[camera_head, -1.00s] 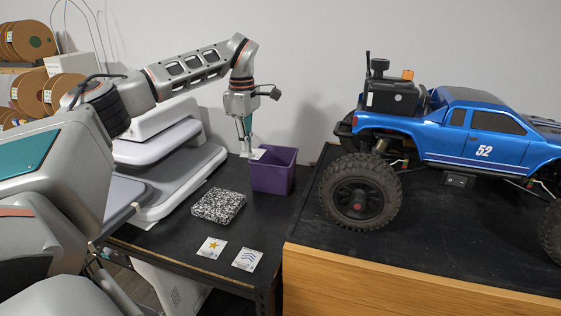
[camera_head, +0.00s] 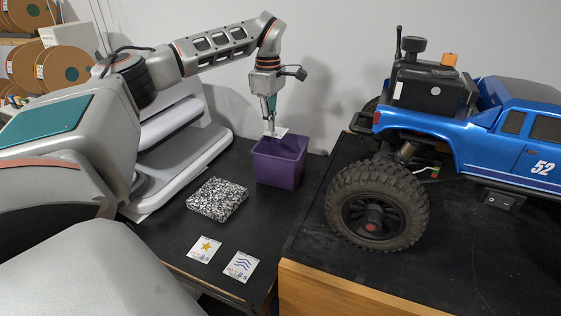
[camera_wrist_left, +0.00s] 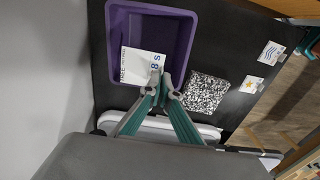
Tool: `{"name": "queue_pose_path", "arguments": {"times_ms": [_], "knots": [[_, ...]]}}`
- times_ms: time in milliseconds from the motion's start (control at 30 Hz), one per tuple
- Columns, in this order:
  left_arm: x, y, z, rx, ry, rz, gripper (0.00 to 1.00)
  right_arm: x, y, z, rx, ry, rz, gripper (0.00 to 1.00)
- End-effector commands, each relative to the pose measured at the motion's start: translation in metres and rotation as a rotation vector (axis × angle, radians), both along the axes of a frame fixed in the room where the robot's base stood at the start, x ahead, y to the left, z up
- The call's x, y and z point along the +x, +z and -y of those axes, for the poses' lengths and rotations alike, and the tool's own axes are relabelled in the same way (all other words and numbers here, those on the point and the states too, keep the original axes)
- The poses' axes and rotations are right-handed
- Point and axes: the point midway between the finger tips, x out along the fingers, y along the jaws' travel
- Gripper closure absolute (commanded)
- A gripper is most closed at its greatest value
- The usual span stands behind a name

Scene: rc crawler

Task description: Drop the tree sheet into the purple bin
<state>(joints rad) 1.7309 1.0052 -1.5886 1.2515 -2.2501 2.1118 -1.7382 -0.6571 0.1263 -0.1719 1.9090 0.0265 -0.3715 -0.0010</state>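My left gripper (camera_head: 270,131) is shut on a white sheet (camera_head: 280,132) and holds it just above the purple bin (camera_head: 280,167). In the left wrist view the fingertips (camera_wrist_left: 161,82) pinch one edge of the sheet (camera_wrist_left: 138,65), which lies over the opening of the bin (camera_wrist_left: 188,38). Blue print shows on the sheet, but no tree drawing can be made out. A star sheet (camera_head: 205,249) and a wave sheet (camera_head: 240,265) lie flat on the black table. My right gripper is not in view.
A black-and-white speckled block (camera_head: 217,199) lies on the table in front of the bin. A blue crawler truck (camera_head: 480,130) stands on a raised bench (camera_head: 420,270) at the right. Grey stepped trays (camera_head: 180,165) stand left of the bin.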

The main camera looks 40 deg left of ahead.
Motion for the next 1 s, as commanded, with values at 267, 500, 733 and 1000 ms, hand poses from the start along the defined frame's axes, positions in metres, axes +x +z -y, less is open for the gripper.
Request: {"name": "queue_pose_path", "arguments": {"times_ms": [267,500,733,1000], "knots": [[0.000,-0.024,0.000,0.000,0.000,0.000,1.00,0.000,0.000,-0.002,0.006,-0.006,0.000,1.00],[0.000,-0.029,0.000,0.000,0.000,0.001,1.00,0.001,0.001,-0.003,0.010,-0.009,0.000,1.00],[0.000,-0.028,0.000,0.000,0.000,0.001,0.76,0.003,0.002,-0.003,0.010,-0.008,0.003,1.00],[0.000,-0.028,0.000,0.000,0.000,0.001,0.76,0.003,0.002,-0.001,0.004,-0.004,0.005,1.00]]}}
